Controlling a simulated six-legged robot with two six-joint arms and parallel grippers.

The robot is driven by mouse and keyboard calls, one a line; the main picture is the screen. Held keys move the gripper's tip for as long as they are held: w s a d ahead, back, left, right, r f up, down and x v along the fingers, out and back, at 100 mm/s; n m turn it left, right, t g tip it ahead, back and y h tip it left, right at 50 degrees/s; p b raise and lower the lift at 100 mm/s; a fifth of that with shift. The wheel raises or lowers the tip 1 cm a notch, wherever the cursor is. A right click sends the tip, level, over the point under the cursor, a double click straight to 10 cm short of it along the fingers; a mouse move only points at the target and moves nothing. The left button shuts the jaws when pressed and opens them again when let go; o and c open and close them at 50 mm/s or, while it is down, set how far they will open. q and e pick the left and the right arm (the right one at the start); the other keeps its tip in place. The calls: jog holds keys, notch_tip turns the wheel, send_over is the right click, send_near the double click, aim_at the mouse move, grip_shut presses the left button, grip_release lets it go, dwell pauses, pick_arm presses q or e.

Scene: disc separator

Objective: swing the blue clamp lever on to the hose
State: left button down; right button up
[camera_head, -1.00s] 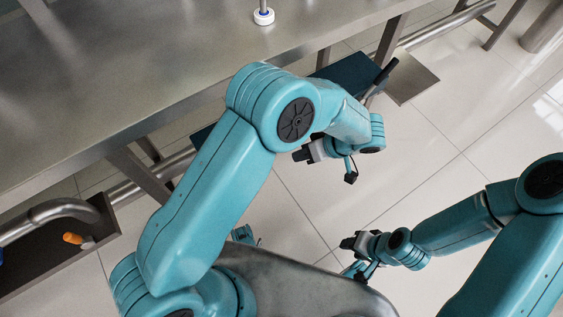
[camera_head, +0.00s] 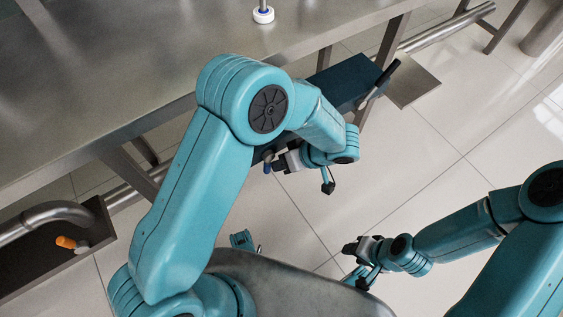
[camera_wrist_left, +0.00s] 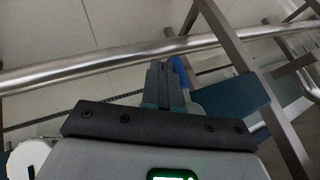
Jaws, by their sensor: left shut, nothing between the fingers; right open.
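My left gripper (camera_head: 272,160) is below the table's front edge. Its fingers (camera_wrist_left: 160,78) are closed together with nothing between them. The blue clamp lever (camera_wrist_left: 179,70) stands just right of the fingertips in the left wrist view. In the head view a small blue tip of the lever (camera_head: 267,167) shows at the gripper's end. I cannot make out a hose for certain. My right gripper (camera_head: 352,248) is open and empty over the floor.
A steel table (camera_head: 100,85) fills the upper left, with a white-and-blue fitting (camera_head: 263,15) on it. A dark blue box (camera_head: 345,80) is under its edge. A steel pipe (camera_wrist_left: 90,68) crosses the wrist view. A tray (camera_head: 45,275) holds an orange-tipped piece (camera_head: 65,242).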

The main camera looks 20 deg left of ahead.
pick_arm(q)
jog(key=shift+s+a+f+g+y, duration=0.15)
jog(key=shift+s+f+g+y, duration=0.05)
jog(key=shift+g+y, duration=0.25)
jog(key=s+a+g+y+b, duration=0.1)
jog(key=s, duration=0.1)
jog(key=s+a+r+m+g+y+b, duration=0.1)
jog(key=s+a+b, duration=0.1)
jog(key=shift+s+a, duration=0.15)
jog(key=shift+a, duration=0.05)
dwell(1.1)
jog(key=shift+s+a+r, duration=0.15)
jog(key=shift+r, duration=0.15)
dwell(0.6)
jog(key=shift+f, duration=0.1)
